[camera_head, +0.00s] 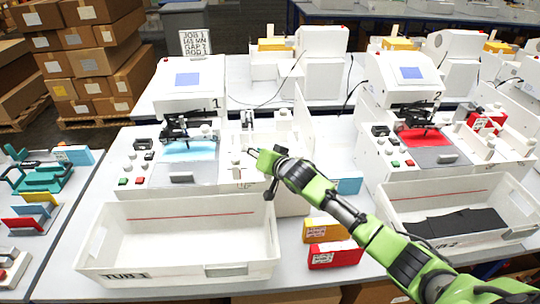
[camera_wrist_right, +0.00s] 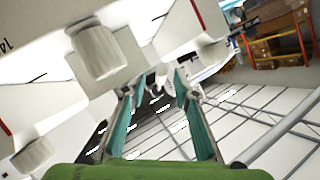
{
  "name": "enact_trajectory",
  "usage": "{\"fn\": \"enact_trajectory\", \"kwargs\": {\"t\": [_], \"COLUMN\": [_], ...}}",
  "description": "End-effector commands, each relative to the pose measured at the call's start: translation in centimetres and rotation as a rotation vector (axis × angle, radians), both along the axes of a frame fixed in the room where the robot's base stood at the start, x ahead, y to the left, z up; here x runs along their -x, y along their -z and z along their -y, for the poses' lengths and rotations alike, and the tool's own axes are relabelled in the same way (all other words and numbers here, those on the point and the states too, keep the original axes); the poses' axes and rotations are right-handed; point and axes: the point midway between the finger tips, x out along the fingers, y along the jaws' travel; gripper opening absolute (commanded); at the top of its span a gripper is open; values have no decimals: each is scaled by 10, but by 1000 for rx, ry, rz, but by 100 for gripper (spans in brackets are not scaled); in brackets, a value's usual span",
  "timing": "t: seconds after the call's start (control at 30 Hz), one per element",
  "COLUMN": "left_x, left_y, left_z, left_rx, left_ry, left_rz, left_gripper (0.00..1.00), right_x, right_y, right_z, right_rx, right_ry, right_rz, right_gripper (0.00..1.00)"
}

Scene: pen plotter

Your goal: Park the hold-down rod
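Plotter 1 (camera_head: 188,80) stands at the left, with a blue-lit bed (camera_head: 190,150) and a dark carriage (camera_head: 185,125). A white block with small posts (camera_head: 283,114) stands to its right. I cannot pick out the hold-down rod with certainty. My right gripper (camera_head: 252,151) is beside these posts, above the back right of tub 1. In the wrist view, its two teal fingers (camera_wrist_right: 160,82) are spread with a gap between the tips. I see nothing clearly held. A white knob-like cylinder (camera_wrist_right: 95,52) is left of the fingers. My left gripper is out of view.
Tub 1 (camera_head: 110,220) in front looks empty. A yellow box (camera_head: 325,229) and a red box (camera_head: 335,254) stand right of it, under my right arm. Plotter 2 (camera_head: 405,75) and tub 2 (camera_head: 400,195), holding dark sheets, are at the right. A sign (camera_head: 195,42) stands behind.

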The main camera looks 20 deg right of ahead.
Motion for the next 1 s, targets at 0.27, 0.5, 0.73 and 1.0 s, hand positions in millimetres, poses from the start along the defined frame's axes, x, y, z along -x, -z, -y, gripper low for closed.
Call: {"fn": "enact_trajectory", "kwargs": {"t": [0.27, 0.5, 0.73, 1.0], "left_x": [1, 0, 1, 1], "left_y": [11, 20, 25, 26], "left_z": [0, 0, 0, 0], "left_rx": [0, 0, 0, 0], "left_ry": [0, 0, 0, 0], "left_rz": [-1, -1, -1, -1], "left_gripper": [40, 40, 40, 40], "right_x": [38, 77, 103, 109], "right_y": [-12, -26, -36, -40], "right_z": [7, 14, 18, 18], "right_rx": [1, 0, 2, -1], "right_ry": [0, 0, 1, 1], "right_rz": [0, -1, -1, -1], "right_gripper": [28, 28, 28, 28]}}
